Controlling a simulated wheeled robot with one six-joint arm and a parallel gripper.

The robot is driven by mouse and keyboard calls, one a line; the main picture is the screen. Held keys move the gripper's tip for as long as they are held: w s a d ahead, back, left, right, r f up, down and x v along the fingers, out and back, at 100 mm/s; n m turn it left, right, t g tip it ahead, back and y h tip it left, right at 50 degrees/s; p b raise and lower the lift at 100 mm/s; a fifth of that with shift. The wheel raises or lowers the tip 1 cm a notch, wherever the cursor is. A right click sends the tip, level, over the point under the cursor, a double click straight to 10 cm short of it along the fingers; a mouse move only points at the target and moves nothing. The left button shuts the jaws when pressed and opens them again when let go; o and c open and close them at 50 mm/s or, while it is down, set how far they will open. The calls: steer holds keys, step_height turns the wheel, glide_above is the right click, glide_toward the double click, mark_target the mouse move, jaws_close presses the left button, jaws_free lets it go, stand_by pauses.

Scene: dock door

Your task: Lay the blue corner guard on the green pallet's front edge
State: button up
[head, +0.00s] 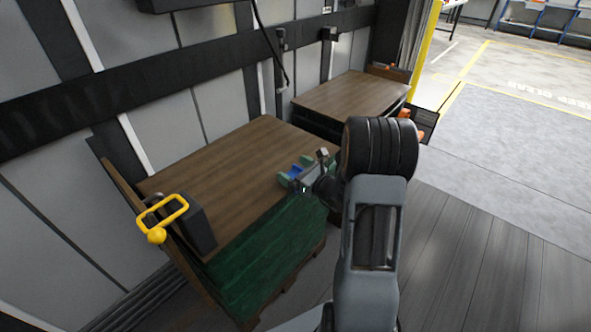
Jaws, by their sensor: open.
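The green pallet (268,258) has a dark green front side under a brown wooden top (215,175). The blue corner guard (295,172) shows as a small blue patch at the top's right part, close to the front edge. My gripper (296,169) is open, with one green fingertip on each side of the blue patch. I cannot tell whether the fingers touch the guard or whether it rests fully on the edge. My gripper and wrist hide part of the guard and the pallet's right front corner.
A dark block with a yellow handle (176,212) stands at the top's left front corner. A second wooden-topped stack (352,98) stands behind, with orange items (418,128) beside it. A metal wall runs behind. The floor at right (490,235) is clear.

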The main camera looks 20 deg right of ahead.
steer(key=shift+r+p, duration=0.45)
steer(key=shift+r, duration=0.05)
steer(key=shift+s+d+r+p, duration=0.1)
steer(key=shift+s+r+p, duration=0.05)
steer(key=shift+r+p, duration=0.15)
steer(key=v, duration=1.1)
steer(key=s+a+r+n+g+y, duration=0.1)
steer(key=s+a+n+g+y, duration=0.15)
steer(key=a+n+g, duration=0.45)
steer(key=s+a+r+n+g+y, duration=0.1)
steer(key=s+a+n+g, duration=0.3)
steer(key=a+n+g, duration=0.35)
steer(key=s+r+n+t+h, duration=0.1)
steer(key=s+r+n+h, duration=0.3)
steer(key=n+h, duration=0.7)
steer(key=shift+s+n, duration=0.45)
steer(key=shift+n, duration=2.4)
steer(key=shift+a, duration=0.1)
